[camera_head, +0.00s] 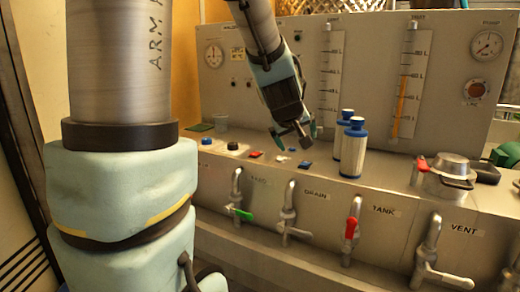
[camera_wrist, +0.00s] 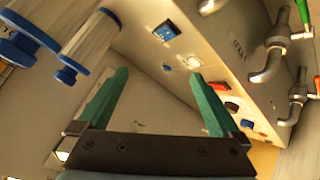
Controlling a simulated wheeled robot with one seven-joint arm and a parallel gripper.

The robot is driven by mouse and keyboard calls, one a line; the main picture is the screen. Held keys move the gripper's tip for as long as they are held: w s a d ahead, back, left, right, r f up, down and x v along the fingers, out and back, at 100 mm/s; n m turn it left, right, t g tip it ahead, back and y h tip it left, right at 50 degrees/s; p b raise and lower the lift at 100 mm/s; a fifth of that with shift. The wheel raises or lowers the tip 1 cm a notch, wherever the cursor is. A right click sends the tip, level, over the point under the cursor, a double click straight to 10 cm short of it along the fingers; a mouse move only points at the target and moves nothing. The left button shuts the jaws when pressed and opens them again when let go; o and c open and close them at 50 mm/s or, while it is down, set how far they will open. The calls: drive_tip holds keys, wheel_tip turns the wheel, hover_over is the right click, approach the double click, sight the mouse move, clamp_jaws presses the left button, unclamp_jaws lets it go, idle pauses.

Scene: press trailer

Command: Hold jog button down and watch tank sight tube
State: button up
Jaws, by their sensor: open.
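A row of buttons runs along the front ledge of the machine: a blue one (camera_head: 206,141), a black one (camera_head: 233,146), a red one (camera_head: 255,154), a white one (camera_head: 281,158) and another blue one (camera_head: 305,165). Their labels are not readable, so I cannot tell which is the jog button. My gripper (camera_head: 294,133) is open and empty above the white and right blue buttons, apparently touching neither. The wrist view shows its green fingers spread. Two sight tubes stand on the back panel: the right one (camera_head: 402,95) holds orange liquid, the left one (camera_head: 326,80) looks clear.
Two white bottles with blue caps (camera_head: 352,150) stand right of my gripper, close by. A lidded metal pot (camera_head: 447,176) with a red handle sits further right. Valve taps labelled DRAIN (camera_head: 288,212), TANK (camera_head: 351,230) and VENT (camera_head: 430,250) stick out of the front face.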

drive_tip(key=s+a+f+m+g+y+p, duration=0.1)
drive_tip(key=s+a+f+g, duration=0.2)
drive_tip(key=s+a+f, duration=0.2)
drive_tip(key=s+a+f+m+g+y+p, duration=0.1)
drive_tip(key=s+a+f+g, duration=0.3)
drive_tip(key=s+a, duration=0.6)
drive_tip(key=shift+s+a+f+m+y, duration=0.3)
drive_tip(key=shift+a+f+m+y, duration=0.4)
drive_tip(key=shift+a+f, duration=0.15)
drive_tip(key=shift+w, duration=0.1)
clamp_jaws()
